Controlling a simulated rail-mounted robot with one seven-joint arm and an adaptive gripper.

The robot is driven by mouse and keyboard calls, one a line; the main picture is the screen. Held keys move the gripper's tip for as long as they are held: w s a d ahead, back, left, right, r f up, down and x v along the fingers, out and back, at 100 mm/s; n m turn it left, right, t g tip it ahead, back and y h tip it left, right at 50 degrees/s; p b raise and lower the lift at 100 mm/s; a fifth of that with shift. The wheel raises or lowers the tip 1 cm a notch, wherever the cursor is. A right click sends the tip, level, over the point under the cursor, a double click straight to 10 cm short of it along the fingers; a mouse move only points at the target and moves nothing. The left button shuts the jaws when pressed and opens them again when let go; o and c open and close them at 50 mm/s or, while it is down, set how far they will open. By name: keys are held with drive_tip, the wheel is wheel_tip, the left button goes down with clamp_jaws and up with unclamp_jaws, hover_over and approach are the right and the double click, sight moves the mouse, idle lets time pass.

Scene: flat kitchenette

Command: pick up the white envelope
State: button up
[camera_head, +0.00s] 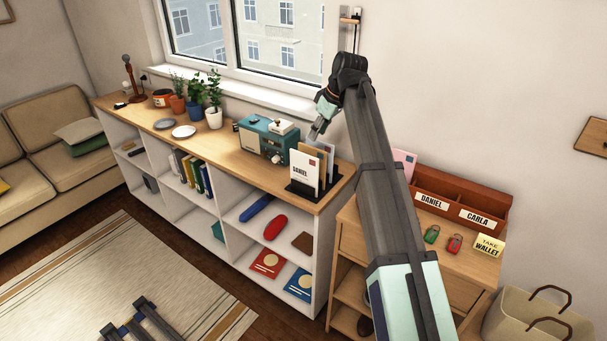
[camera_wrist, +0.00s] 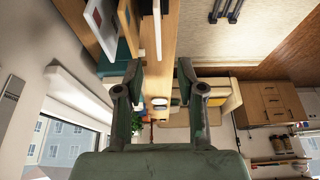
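A white envelope (camera_head: 303,172) marked DANIEL, with a small reddish stamp, stands upright in a black letter holder (camera_head: 302,192) at the right end of the long counter. A tan envelope (camera_head: 313,150) and another pale one stand close behind it. In the wrist view, a white envelope with a stamp (camera_wrist: 101,24) is at the upper left, with other envelopes beside it; I cannot tell which is the DANIEL one. My gripper (camera_head: 316,131) is above and behind the holder, apart from the envelopes. In the wrist view its fingers (camera_wrist: 160,76) are spread with nothing between them.
A teal radio (camera_head: 263,140) stands left of the holder, with potted plants (camera_head: 213,117) and plates farther left. The window is behind. A wooden sorter (camera_head: 462,196) marked DANIEL and CARLA and a pink envelope (camera_head: 404,161) are on the right cabinet.

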drive_tip(key=p, duration=0.2)
approach(302, 161)
drive_tip(key=x, duration=0.5)
drive_tip(key=shift+d, duration=0.15)
drive_tip(key=x, duration=0.1)
drive_tip(key=p+x, duration=0.1)
drive_tip(key=x, duration=0.1)
drive_tip(key=p+x, duration=0.1)
drive_tip(key=shift+w+a+f, duration=0.2)
drive_tip(key=shift+w+a, duration=0.15)
drive_tip(key=shift+f, duration=0.2)
drive_tip(key=shift+f, duration=0.25)
clamp_jaws()
